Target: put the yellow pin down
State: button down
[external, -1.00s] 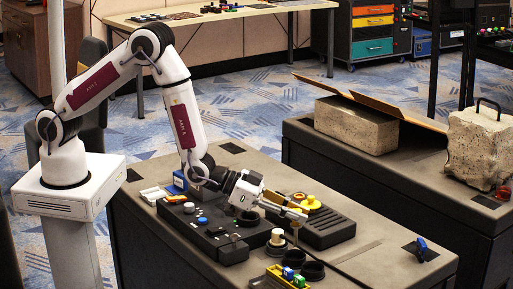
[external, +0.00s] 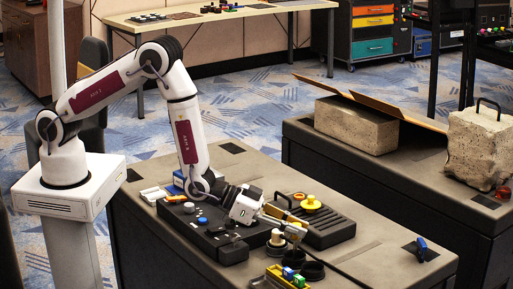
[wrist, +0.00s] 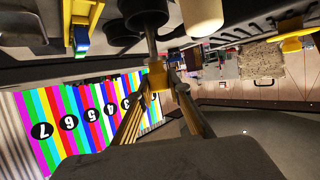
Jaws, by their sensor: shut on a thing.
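My gripper (external: 298,229) reaches down over the front table. In the wrist view its two fingers (wrist: 158,88) converge on a small yellow piece, which I take to be the yellow pin (wrist: 155,80). A dark rod lies right behind it in that view. The pin is small and partly hidden by the fingers, and I cannot tell whether it touches anything below. In the external view the pin is not clearly distinguishable at the fingertips.
A pale-topped cylinder (external: 277,238) stands close to the fingers. A yellow holder (external: 274,272) with blue and green pieces and dark round cups (external: 312,271) are in front. A ribbed black box (external: 330,231) with a yellow knob (external: 311,203) lies behind. Free table lies to the right.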

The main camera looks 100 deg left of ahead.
jog(key=shift+f, duration=0.25)
jog(key=c, duration=1.9)
grip_release()
jog(key=shift+r, duration=0.1)
jog(key=shift+s+r, duration=0.2)
jog(key=shift+s, duration=0.2)
jog(key=shift+v, duration=5.6)
